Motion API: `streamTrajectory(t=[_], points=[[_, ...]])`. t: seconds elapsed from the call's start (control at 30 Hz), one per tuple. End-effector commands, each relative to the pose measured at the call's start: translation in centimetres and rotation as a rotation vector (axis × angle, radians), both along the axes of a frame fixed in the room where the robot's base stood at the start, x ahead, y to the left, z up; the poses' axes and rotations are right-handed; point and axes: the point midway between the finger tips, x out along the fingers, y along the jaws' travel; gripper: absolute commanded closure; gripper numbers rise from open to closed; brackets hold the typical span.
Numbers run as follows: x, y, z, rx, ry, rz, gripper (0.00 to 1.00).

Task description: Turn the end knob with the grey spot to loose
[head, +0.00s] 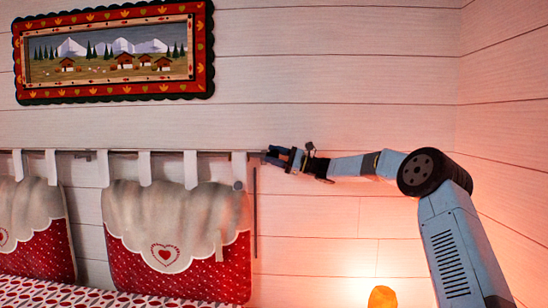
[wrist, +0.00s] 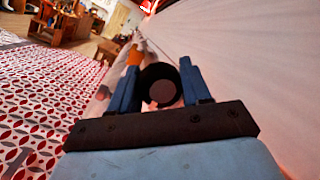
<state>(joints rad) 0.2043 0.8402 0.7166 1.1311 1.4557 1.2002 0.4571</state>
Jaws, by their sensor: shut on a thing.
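The end knob (wrist: 152,73) is a dark round piece at the right end of the rail, seen end-on in the wrist view. A dull grey-pink round spot (wrist: 163,92) shows on its face, below the middle. My gripper (wrist: 160,64) has one blue finger on each side of the knob and is shut on it. In the head view my gripper (head: 273,155) reaches in from the right to the end of the thin rail (head: 213,153). The knob itself is mostly hidden by my fingers there.
Cushions (head: 176,213) with red lower parts hang from the rail by pale tabs, left of my gripper. A dark upright bar (head: 255,215) is below it. A framed picture (head: 114,52) hangs above. A glowing orange lamp (head: 382,297) stands low. The wall right of the rail is bare.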

Motion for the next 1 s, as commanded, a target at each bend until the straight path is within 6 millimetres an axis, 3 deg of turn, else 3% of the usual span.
streamTrajectory(t=[0.5,1.0], points=[[-0.16,0.01,-0.31,-0.002,-0.339,0.005,0.83],[-0.27,0.11,-0.58,-0.005,-0.403,0.009,0.83]])
